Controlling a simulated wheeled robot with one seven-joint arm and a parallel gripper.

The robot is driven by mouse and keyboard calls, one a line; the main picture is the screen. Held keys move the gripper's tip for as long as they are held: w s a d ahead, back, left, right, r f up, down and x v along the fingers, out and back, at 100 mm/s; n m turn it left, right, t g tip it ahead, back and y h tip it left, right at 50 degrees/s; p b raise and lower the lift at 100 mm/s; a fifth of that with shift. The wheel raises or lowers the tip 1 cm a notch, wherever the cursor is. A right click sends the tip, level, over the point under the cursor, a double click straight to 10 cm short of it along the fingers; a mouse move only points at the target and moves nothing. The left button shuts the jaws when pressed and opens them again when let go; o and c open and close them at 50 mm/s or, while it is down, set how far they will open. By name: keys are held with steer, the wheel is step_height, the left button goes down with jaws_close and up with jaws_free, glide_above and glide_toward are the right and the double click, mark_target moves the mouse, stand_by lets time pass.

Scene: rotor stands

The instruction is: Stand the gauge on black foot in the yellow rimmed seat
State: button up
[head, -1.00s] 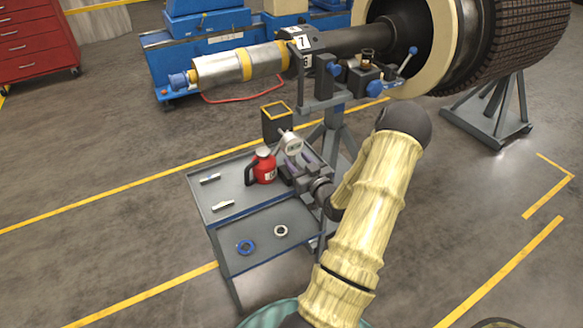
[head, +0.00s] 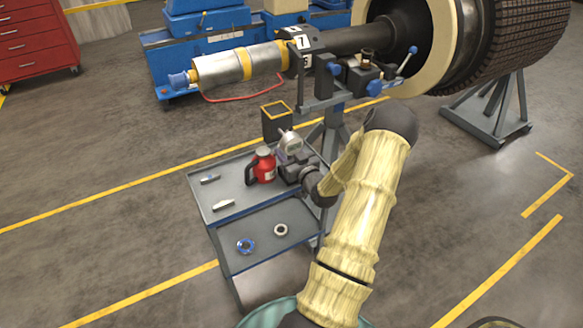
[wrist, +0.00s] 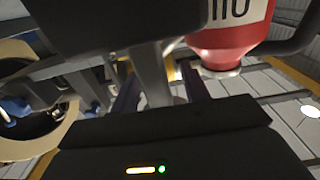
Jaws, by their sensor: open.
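The gauge (head: 291,147) has a pale round head and stands upright at the back right of the grey cart's top. Its lower part is hidden behind my gripper in the head view. In the wrist view a grey post (wrist: 150,75) runs from a large black block (wrist: 120,22), which looks like its foot. My gripper (head: 297,167) is at the gauge, its open dark fingers (wrist: 160,88) on either side of the post. I cannot tell whether they touch it. The yellow rimmed seat (head: 277,108) is a dark, square, open-topped box just behind the cart, and looks empty.
A red jug (head: 262,168) stands close left of my gripper and fills the top right of the wrist view (wrist: 228,40). Small tools (head: 223,205) lie on the cart top (head: 240,188). A blue ring (head: 245,246) and a pale ring (head: 281,230) lie on the lower shelf. The rotor stand (head: 336,125) rises behind.

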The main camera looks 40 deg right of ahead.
stand_by(0.3)
jaws_close()
steer(key=shift+r, duration=0.1)
stand_by(1.2)
